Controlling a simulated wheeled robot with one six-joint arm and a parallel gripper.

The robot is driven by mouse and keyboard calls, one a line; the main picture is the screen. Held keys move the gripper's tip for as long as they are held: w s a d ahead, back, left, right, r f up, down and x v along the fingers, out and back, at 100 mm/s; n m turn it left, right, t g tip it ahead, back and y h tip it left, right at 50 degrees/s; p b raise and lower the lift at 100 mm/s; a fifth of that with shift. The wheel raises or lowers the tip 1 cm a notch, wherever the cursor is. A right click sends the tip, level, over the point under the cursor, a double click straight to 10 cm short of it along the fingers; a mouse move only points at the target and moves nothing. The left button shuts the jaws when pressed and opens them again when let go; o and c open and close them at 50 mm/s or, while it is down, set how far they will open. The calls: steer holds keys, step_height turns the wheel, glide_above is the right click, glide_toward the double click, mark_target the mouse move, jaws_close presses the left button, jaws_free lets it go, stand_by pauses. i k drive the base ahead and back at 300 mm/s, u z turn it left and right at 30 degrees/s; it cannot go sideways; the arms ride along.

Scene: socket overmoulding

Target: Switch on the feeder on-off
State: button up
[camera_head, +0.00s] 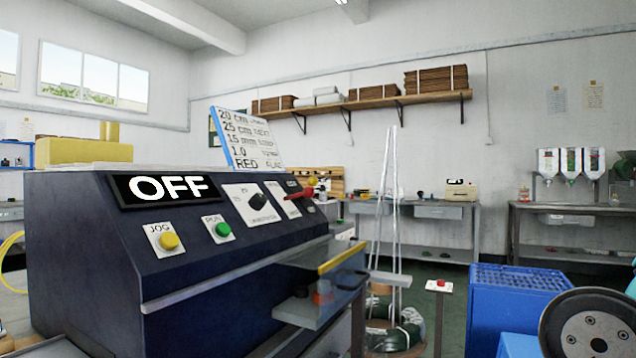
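A dark blue machine console (85,260) fills the left and middle of the view. Its sloping panel has a black display (168,188) reading OFF in white. Below the display are a yellow JOG button (169,240) and a green RUN button (223,229). To the right, a white plate carries a black rotary knob (257,200). Further right is a red lever-like control (298,193) on another white plate. The small labels are too small to read, so I cannot tell which control is the feeder on-off. My gripper is not in view.
A tilted board with writing (246,140) stands on the console. A yellow-edged guard with a handle (342,258) juts from its front right. A red button on a post (440,284), a blue crate (515,278) and a dark wheel (590,325) stand to the right. Benches line the back wall.

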mark_target(313, 181)
steer(key=z, duration=0.4)
steer(key=i, duration=1.15)
steer(key=z, duration=0.4)
